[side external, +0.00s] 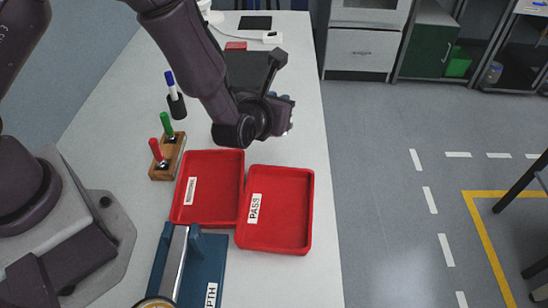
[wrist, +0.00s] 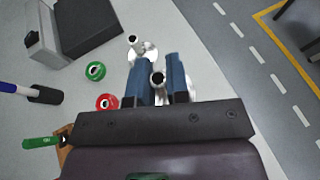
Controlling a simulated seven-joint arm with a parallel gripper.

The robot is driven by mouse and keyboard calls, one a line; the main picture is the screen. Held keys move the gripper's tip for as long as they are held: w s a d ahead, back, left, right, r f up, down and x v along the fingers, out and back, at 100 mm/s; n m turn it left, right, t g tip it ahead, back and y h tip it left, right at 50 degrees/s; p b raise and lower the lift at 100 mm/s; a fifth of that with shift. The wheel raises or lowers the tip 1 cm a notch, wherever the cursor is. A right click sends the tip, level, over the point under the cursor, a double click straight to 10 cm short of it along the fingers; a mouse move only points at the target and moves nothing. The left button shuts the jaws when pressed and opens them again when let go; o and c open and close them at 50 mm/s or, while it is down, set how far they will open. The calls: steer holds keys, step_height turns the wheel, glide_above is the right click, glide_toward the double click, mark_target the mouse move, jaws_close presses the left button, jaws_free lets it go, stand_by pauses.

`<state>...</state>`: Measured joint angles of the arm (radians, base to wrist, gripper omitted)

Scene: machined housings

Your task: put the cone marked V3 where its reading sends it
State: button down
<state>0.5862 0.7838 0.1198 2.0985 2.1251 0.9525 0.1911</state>
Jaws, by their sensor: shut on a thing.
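My gripper (wrist: 158,72) has its two blue fingers shut on a bright metal cone (wrist: 157,80), with a round end showing between them. A wider shiny flange shows beyond the right finger, partly hidden. A second metal cone (wrist: 135,45) stands just past the left finger. No V3 mark is legible on either. In the side view my gripper (side external: 284,108) is over the white table, beyond the red trays; the cones are mostly hidden there. A red tray labelled PASS (side external: 300,210) sits beside another red tray (side external: 228,180) whose label I cannot read.
A blue fixture (side external: 205,262) with lettering ending "PTH" is at the near edge. A wooden marker stand (side external: 162,173) and a pen cup (side external: 177,106) stand left. Green (wrist: 95,71) and red (wrist: 106,102) rings lie near my gripper.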

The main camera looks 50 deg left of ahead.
steer(key=s+d+m+h, duration=0.1)
steer(key=s+d, duration=0.2)
steer(key=d, duration=0.4)
steer(key=n+y, duration=0.1)
glide_above(278, 210)
step_height(278, 210, down, 9)
steer(key=shift+r, duration=0.1)
steer(key=c, duration=1.5)
jaws_free()
steer(key=shift+f, duration=0.2)
steer(key=shift+c, duration=0.2)
steer(key=o, duration=0.4)
steer(key=shift+o, duration=0.2)
steer(key=shift+r, duration=0.15)
steer(key=v, duration=1.2)
